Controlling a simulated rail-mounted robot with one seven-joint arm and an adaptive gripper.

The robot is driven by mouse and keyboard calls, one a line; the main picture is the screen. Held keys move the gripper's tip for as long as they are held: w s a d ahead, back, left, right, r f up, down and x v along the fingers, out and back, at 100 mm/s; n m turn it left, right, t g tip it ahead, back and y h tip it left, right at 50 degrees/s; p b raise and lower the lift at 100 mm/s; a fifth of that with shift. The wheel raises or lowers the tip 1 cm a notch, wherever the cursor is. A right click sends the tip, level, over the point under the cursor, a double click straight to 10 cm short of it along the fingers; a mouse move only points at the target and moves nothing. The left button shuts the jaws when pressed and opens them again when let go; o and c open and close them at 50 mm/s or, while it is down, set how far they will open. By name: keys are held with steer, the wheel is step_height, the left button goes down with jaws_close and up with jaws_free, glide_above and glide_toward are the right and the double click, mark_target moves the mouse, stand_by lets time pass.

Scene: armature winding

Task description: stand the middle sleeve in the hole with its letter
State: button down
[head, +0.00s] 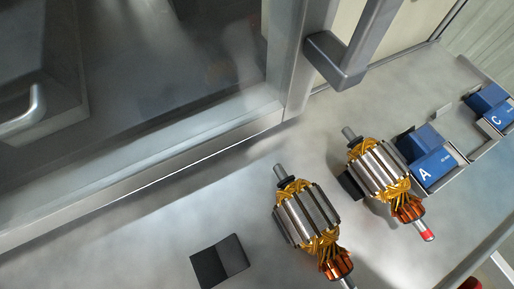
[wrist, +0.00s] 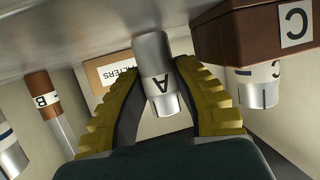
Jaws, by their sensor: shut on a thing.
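A grey metal sleeve (wrist: 152,52) with an upside-down letter A on its label stands in the middle of the wrist view. The yellow ribbed fingers of my gripper (wrist: 157,82) are shut on it, one on each side. Another light metal sleeve (wrist: 258,90) with a label shows at the right, below a brown block (wrist: 238,38) marked C. At the left a brown cylinder (wrist: 38,86) bears a B label. A metal piece (wrist: 10,155) with a blue band is cut by the left edge. No open hole is clearly visible. My gripper is not in the head view.
In the head view, two armatures (head: 308,212) (head: 378,168) lie on the grey bench, near a dark block (head: 218,262). Blue boxes marked A (head: 432,168) and C (head: 497,117) sit at the right. A lettered box (wrist: 108,75) stands behind the sleeve in the wrist view.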

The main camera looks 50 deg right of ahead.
steer(key=shift+f, duration=0.2)
steer(key=c, duration=1.2)
jaws_free()
steer(key=shift+r, duration=0.1)
steer(key=shift+r, duration=0.2)
steer(key=p+v, duration=0.3)
steer(key=v, duration=0.9)
steer(key=shift+f+p, duration=0.2)
steer(key=shift+p, duration=0.2)
